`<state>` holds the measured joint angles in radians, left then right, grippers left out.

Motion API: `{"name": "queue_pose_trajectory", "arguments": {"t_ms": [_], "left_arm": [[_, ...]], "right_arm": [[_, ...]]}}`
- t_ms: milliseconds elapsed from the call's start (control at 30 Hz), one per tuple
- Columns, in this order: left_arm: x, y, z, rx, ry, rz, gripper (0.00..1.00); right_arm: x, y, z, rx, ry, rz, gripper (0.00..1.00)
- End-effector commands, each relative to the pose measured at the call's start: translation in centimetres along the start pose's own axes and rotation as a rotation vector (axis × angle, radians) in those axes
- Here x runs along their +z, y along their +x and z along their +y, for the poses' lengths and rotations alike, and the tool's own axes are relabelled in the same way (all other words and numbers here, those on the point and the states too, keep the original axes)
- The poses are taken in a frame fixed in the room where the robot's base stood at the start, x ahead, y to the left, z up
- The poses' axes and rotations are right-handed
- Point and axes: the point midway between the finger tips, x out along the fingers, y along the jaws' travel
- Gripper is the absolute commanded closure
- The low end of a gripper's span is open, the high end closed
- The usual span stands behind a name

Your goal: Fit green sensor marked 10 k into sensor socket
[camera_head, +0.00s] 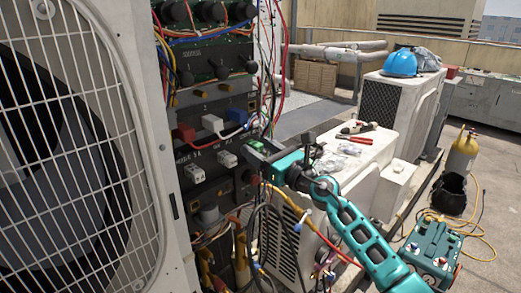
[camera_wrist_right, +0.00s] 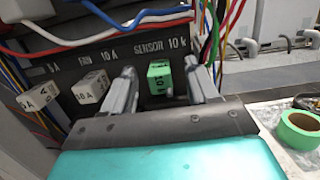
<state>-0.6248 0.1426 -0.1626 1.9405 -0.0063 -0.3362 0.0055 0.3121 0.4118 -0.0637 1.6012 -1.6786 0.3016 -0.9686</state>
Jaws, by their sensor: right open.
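The green sensor (camera_wrist_right: 160,77) is a small block with dark marking on its front face. In the right wrist view it sits against the dark panel under the printed label "SENSOR 10 k". It also shows as a small green patch in the head view (camera_head: 256,145). The socket behind it is hidden, so I cannot tell how deep it sits. My right gripper (camera_head: 253,151) is open at the panel, one finger on each side of the sensor, with a visible gap to each. My left gripper is not in view.
White blocks marked in amps (camera_wrist_right: 88,88) stand left of the sensor under their own labels. Loose wires (camera_head: 270,70) hang along the cabinet's right side. A condenser with a fan grille (camera_head: 75,150) fills the left. A white unit (camera_head: 375,148) behind my arm carries tools.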

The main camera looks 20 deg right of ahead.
Motion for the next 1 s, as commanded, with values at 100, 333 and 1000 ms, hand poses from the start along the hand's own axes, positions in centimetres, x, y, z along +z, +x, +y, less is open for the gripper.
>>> {"name": "queue_pose_trajectory", "arguments": {"t_ms": [100,333,1000], "left_arm": [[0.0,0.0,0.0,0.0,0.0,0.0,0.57],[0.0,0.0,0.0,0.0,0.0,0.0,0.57],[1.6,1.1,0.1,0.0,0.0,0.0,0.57]], "right_arm": [[-0.1,0.0,0.0,0.0,0.0,0.001,0.41],[-0.2,-1.2,0.0,0.0,-0.001,0.003,0.41],[-0.2,-12.1,0.0,0.0,0.001,0.002,0.41]]}}
